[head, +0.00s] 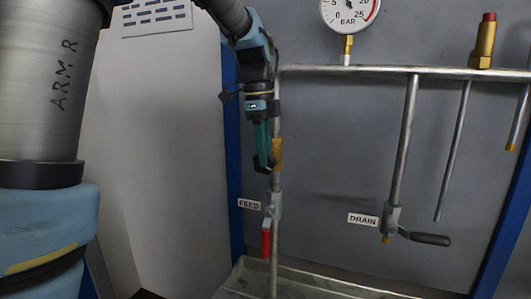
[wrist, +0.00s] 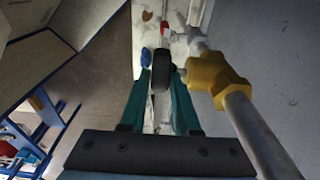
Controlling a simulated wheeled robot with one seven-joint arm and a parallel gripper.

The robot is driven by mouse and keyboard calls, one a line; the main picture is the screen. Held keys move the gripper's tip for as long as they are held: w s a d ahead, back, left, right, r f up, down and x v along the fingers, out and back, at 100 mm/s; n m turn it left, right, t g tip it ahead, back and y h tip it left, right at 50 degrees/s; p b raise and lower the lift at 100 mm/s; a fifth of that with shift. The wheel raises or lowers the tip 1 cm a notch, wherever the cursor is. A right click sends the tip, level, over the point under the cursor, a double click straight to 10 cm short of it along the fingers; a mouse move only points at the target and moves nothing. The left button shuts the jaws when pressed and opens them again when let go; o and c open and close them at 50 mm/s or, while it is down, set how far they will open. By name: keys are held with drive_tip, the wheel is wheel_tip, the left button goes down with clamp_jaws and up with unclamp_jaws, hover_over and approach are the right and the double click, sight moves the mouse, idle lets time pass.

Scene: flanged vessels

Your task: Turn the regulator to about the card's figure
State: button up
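The regulator is a brass body (head: 278,152) on the thin vertical feed pipe, and it shows large in the wrist view (wrist: 215,78). Its black knob (wrist: 162,70) sticks out to the left of the brass body. My gripper (head: 262,160) points down at the regulator. In the wrist view its teal fingers (wrist: 160,75) lie on either side of the knob and appear to touch it. A round pressure gauge (head: 349,12), marked BAR, is cut off by the top edge; its needle reading is unclear. I cannot make out a card with a figure.
Below the regulator is the FEED valve with a red handle (head: 266,240). To the right hang the DRAIN pipe and its dark lever (head: 430,239), and thinner pipes. A horizontal pipe (head: 390,71) runs above. A tray (head: 300,280) lies below.

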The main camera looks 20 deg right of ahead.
drive_tip(key=shift+o, duration=0.7)
wheel_tip(320, 180, up, 11)
drive_tip(key=b, duration=0.1)
drive_tip(key=shift+w+a+b, duration=0.3)
drive_tip(key=shift+w+a, duration=0.1)
drive_tip(key=shift+a, duration=0.05)
drive_tip(key=shift+f, duration=0.15)
drive_tip(key=w+a+f+n+t, duration=0.1)
drive_tip(key=w+a+f+n, duration=0.3)
drive_tip(key=a+f+n, duration=0.85)
drive_tip(key=s+a+f+n, duration=0.4)
drive_tip(key=a+f+n, duration=0.2)
drive_tip(key=a+f, duration=0.2)
drive_tip(key=s+a+f+n+t, duration=0.1)
drive_tip(key=s+a+f+n, duration=0.3)
drive_tip(key=a+f+n, duration=0.3)
drive_tip(key=shift+s+a+f+y, duration=0.3)
drive_tip(key=shift+s+a+f, duration=0.05)
drive_tip(key=shift+a, duration=0.6)
